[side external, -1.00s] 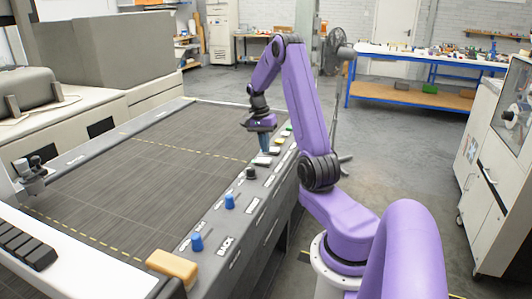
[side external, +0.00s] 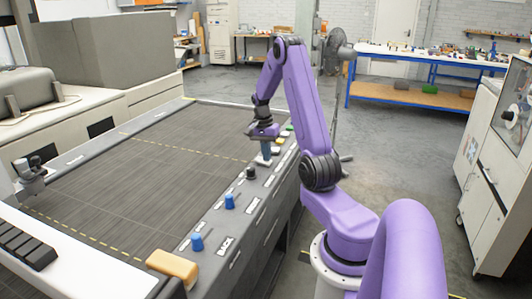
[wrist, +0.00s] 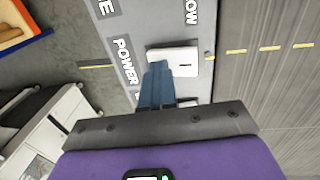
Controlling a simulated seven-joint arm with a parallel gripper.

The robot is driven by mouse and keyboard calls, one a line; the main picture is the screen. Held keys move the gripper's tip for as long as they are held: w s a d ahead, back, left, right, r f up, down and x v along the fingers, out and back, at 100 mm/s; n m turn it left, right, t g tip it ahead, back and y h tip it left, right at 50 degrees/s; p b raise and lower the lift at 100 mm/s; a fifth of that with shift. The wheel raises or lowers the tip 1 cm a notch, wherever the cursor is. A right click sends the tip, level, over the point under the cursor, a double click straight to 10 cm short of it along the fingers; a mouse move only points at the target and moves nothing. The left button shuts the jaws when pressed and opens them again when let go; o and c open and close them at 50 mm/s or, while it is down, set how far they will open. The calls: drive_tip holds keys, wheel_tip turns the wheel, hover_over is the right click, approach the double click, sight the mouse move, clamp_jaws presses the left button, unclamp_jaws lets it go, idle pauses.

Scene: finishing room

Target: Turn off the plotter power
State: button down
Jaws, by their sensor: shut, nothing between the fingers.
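The plotter's power switch is a white rocker (wrist: 180,56) set in the grey control panel, beside the printed POWER label (wrist: 125,62) in the wrist view. In the side view the white switch (side external: 262,161) sits on the panel strip right below my fingers. My gripper (wrist: 157,66) is shut and empty, its blue fingers together. In the wrist view the fingertips overlap the near left part of the rocker; I cannot tell whether they touch it. In the side view my gripper (side external: 266,156) points straight down over the panel. Which way the rocker is tipped is unclear.
The panel also carries a black knob (side external: 250,173), blue knobs (side external: 229,202) and coloured buttons (side external: 284,138) close beyond my gripper. A tan block (side external: 171,266) lies at the near corner. The dark plotter bed (side external: 150,165) to the left is clear.

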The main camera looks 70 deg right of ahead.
sight(260, 159)
drive_tip(key=shift+w, duration=0.1)
drive_tip(key=shift+w+r, duration=0.15)
drive_tip(key=shift+w, duration=0.6)
wheel_tip(260, 159, up, 14)
drive_tip(key=w, duration=0.2)
idle(0.3)
drive_tip(key=shift+s+a+g, duration=0.25)
drive_tip(key=shift+s+g, duration=0.05)
drive_tip(key=shift+s, duration=0.4)
